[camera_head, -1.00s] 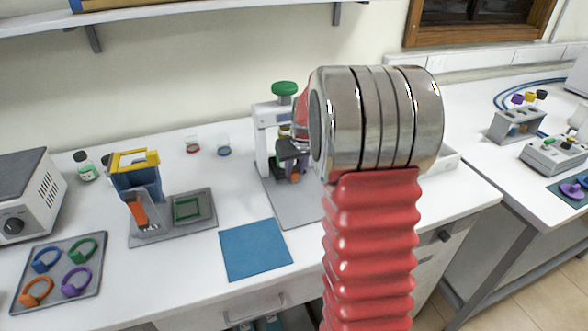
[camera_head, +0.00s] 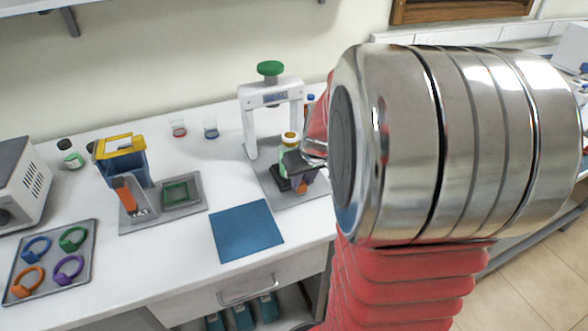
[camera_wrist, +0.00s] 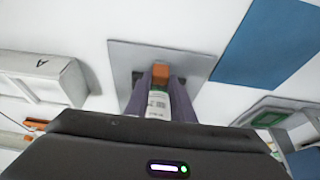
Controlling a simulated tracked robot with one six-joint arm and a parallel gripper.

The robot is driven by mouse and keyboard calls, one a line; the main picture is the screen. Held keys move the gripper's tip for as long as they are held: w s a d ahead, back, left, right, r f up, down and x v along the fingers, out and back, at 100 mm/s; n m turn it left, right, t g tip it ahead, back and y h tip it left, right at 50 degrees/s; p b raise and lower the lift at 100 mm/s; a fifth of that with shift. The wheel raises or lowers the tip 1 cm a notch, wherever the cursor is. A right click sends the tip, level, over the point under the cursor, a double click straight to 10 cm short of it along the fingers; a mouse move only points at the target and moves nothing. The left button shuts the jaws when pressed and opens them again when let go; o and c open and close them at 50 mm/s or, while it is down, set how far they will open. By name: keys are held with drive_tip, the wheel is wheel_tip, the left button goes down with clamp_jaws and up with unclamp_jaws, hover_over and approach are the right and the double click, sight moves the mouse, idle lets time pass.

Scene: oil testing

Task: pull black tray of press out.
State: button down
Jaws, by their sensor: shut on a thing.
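The white press (camera_head: 270,97) with a green knob stands at the back of the bench in the head view. A bottle (camera_head: 289,143) with a yellow cap is at its front right, beside my gripper (camera_head: 301,162). The black tray (camera_head: 280,184) shows only as a small dark part below it; the rest is hidden. An orange handle (camera_head: 301,186) is at my fingertips. In the wrist view my gripper (camera_wrist: 160,84) is shut on the orange handle (camera_wrist: 160,72), and a white-labelled bottle (camera_wrist: 157,105) shows between the fingers.
A grey base plate (camera_head: 262,179) lies under the press, with a blue mat (camera_head: 246,230) to its front left. My arm hides the bench on the right.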

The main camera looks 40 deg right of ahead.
drive_tip(key=shift+s+a, duration=0.2)
drive_tip(key=shift+s, duration=0.3)
drive_tip(key=shift+s+a, duration=0.15)
drive_tip(key=shift+s, duration=0.3)
drive_tip(key=c, duration=1.5)
unclamp_jaws()
drive_tip(key=shift+s, duration=0.1)
drive_tip(key=v, duration=1.3)
drive_tip(key=shift+r, duration=0.35)
drive_tip(key=shift+s, duration=0.1)
